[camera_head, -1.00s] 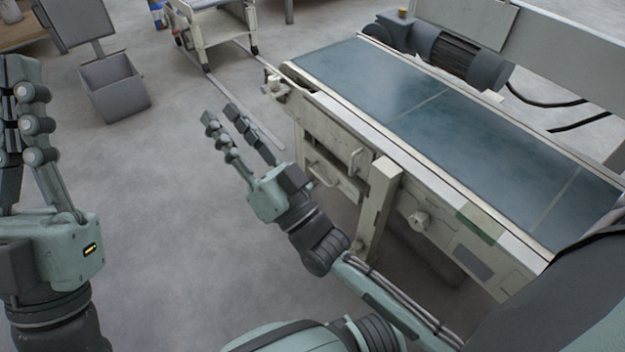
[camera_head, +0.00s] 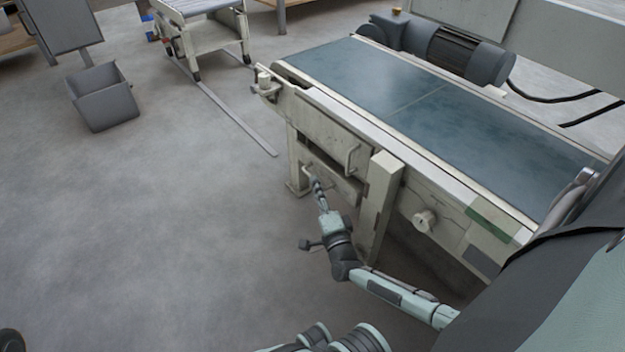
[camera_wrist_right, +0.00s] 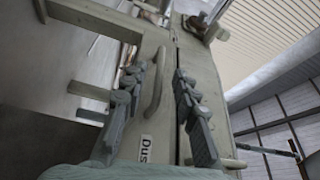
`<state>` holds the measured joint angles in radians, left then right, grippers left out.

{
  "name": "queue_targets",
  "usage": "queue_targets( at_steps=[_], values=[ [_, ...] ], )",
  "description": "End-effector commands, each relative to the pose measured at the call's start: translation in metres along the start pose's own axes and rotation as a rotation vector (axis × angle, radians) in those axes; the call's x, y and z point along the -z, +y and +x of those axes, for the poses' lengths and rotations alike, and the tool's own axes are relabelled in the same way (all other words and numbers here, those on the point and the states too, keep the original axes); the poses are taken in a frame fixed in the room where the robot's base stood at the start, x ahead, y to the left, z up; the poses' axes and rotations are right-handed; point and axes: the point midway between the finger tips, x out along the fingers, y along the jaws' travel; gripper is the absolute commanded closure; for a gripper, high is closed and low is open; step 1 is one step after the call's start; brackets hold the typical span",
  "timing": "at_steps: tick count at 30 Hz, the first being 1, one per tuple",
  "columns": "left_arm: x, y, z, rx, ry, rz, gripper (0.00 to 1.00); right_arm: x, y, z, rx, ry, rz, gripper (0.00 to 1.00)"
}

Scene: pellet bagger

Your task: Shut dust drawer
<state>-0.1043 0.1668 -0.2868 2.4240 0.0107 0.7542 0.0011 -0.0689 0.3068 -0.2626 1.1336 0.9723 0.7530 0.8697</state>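The dust drawer (camera_head: 343,187) is a pale, worn front low in the side of the conveyor machine, with a dark gap above it. How far it stands out is hard to tell. In the right wrist view its front (camera_wrist_right: 148,122) carries a label partly reading "Dus" and a bar handle (camera_wrist_right: 154,82). My right gripper (camera_head: 316,181) is at the drawer front in the head view, by its handle. In the wrist view the fingers of this gripper (camera_wrist_right: 155,78) are apart, one on each side of the handle, with gaps visible. My left gripper is out of view.
The blue-green conveyor belt (camera_head: 455,120) lies above the drawer. A panel with another handle (camera_head: 352,160) and a machine leg (camera_head: 378,205) are close to my right gripper. A grey bin (camera_head: 103,100) stands far left.

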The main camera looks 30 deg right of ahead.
Motion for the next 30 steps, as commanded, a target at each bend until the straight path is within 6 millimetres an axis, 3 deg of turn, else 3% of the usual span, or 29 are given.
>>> queue_targets(
  at_steps=[7,18,26,30],
  values=[
    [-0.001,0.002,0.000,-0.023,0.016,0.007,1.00,-0.001,0.001,0.035,0.001,-0.003,-0.001,0.71],
    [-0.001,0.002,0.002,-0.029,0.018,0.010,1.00,-0.001,0.000,0.043,0.000,-0.003,-0.002,0.71],
    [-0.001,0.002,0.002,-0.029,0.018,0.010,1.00,-0.001,0.000,0.043,0.000,-0.004,-0.002,1.00],
    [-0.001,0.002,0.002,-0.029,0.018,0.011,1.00,-0.001,0.000,0.043,0.000,-0.003,-0.002,1.00]
  ],
)
